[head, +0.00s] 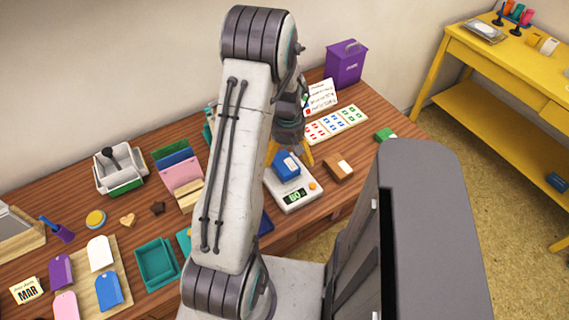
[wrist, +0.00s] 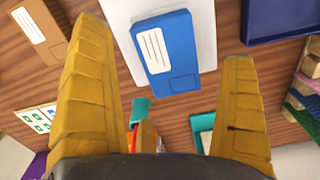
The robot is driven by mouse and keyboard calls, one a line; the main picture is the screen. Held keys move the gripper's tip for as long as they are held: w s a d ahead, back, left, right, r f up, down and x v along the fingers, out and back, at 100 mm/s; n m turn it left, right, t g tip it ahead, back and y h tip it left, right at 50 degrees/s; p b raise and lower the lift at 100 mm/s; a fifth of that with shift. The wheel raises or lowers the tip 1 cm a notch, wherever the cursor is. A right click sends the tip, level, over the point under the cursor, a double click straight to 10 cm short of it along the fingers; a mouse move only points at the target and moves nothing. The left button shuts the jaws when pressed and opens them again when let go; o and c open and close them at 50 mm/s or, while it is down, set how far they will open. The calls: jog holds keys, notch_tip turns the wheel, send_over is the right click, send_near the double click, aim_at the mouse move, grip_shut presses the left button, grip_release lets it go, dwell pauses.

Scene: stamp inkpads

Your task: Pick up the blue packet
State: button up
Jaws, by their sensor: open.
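The blue packet (head: 286,166), with a white lined label, lies on a white scale (head: 291,201) with a dark display. In the wrist view the blue packet (wrist: 180,62) shows between my two yellow fingers, label side facing the camera. My gripper (head: 289,152) is open and sits over the scale, its fingers spread to either side of the packet. In the wrist view my gripper (wrist: 165,42) shows nothing held. I cannot tell the exact height of the fingertips above the packet.
A brown packet (head: 339,168) lies right of the scale and also shows in the wrist view (wrist: 38,25). A dark blue tray (wrist: 285,18) is close to the scale. Teal trays (head: 156,262) lie left.

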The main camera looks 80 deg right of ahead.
aim_at(288, 160)
jog(key=shift+s+f, duration=0.1)
jog(key=shift+f, duration=1.7)
jog(key=shift+c, duration=0.3)
jog(key=c, duration=1.1)
